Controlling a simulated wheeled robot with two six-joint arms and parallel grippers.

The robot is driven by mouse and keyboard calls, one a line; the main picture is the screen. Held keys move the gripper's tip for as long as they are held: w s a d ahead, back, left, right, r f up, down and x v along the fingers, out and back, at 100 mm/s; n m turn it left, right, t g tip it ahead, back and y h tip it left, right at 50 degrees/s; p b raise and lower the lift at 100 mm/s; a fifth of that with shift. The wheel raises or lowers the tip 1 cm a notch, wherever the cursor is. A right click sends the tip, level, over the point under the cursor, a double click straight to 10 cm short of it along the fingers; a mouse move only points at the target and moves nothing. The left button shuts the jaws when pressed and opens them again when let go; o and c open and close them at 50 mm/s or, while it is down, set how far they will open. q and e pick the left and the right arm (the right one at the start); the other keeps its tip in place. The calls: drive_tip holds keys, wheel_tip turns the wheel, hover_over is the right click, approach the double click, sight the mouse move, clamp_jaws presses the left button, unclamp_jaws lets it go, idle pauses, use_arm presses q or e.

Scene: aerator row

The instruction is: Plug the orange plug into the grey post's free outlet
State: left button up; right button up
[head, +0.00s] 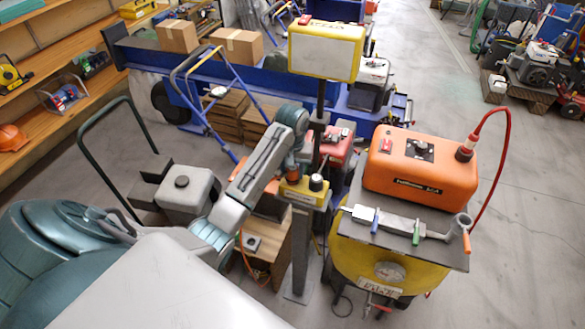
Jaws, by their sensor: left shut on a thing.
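The grey post (301,245) stands upright on a floor plate in the middle of the head view. A yellow outlet box (305,192) is fixed to it, with a dark round fitting (316,183) at its right side. My left gripper (293,168) points down just above the left part of this box. It is shut on the orange plug (292,178), of which only a small bit shows. Whether the plug touches the box or is in the outlet cannot be told. The free outlet is hidden beneath the gripper. My right gripper is not in view.
A yellow sign box (326,50) tops a dark pole close behind my left wrist. An orange machine (420,163) with a red hose stands on a yellow tank (370,260) at right. A wooden box (266,252) with an orange cable is left of the post.

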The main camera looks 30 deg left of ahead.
use_arm(q)
drive_tip(key=shift+f, duration=0.75)
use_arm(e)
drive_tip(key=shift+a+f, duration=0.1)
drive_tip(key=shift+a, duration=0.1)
use_arm(q)
drive_tip(key=o, duration=1.1)
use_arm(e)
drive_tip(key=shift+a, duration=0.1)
